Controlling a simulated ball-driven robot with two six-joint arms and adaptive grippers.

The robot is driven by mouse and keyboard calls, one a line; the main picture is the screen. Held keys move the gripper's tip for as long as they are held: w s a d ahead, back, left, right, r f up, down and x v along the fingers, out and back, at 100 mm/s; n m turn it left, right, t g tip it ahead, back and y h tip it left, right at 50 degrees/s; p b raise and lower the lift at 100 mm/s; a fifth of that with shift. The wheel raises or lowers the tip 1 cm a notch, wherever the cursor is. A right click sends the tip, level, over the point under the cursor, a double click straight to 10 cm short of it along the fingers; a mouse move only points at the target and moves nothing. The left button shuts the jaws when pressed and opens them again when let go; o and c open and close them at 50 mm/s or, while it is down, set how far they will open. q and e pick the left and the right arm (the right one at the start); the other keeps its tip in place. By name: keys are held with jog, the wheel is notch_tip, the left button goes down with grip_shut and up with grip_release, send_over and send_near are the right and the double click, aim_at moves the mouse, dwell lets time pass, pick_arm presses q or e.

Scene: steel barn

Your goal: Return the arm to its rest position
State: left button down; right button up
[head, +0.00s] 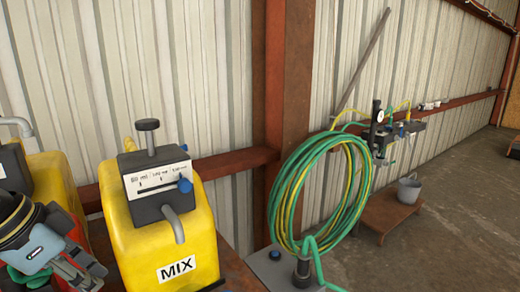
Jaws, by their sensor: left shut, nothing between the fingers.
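My left gripper (88,272) is at the lower left corner of the head view, with part of my left arm behind it. Its fingers look shut, with nothing seen between them. It is to the left of the yellow MIX container (195,228) and appears apart from it, though the depth between them is hard to judge. My right gripper is not in view.
The MIX container has a grey dispenser head (158,182) with a spout. Another yellow container (55,180) is partly behind my left arm. A green and yellow hose coil (290,190) hangs right of centre. A grey bucket (408,190) stands on a low wooden platform (385,212).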

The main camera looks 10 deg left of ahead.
pick_arm(q)
jog(key=s+d+f+n+y, duration=0.1)
jog(key=s+f+n+y, duration=0.15)
jog(key=s, duration=0.45)
jog(key=s+d+f+n+y, duration=0.1)
jog(key=s+d+f+n, duration=0.1)
jog(key=s+f+n, duration=0.35)
jog(key=s+a+f+m+g+b, duration=0.2)
jog(key=f+b, duration=0.6)
jog(key=f, duration=1.3)
jog(key=s+a+f+b, duration=0.1)
jog(key=s+f+b, duration=0.4)
jog(key=f, duration=1.6)
jog(key=s+f+b, duration=0.5)
jog(key=s+f, duration=0.2)
jog(key=f, duration=0.4)
jog(key=s+f+g+b, duration=0.1)
jog(key=s+f+b, duration=0.5)
jog(key=f, duration=0.5)
jog(key=shift+s+a, duration=0.45)
jog(key=shift+s, duration=0.7)
jog(key=shift+f, duration=0.1)
jog(key=shift+n, duration=0.3)
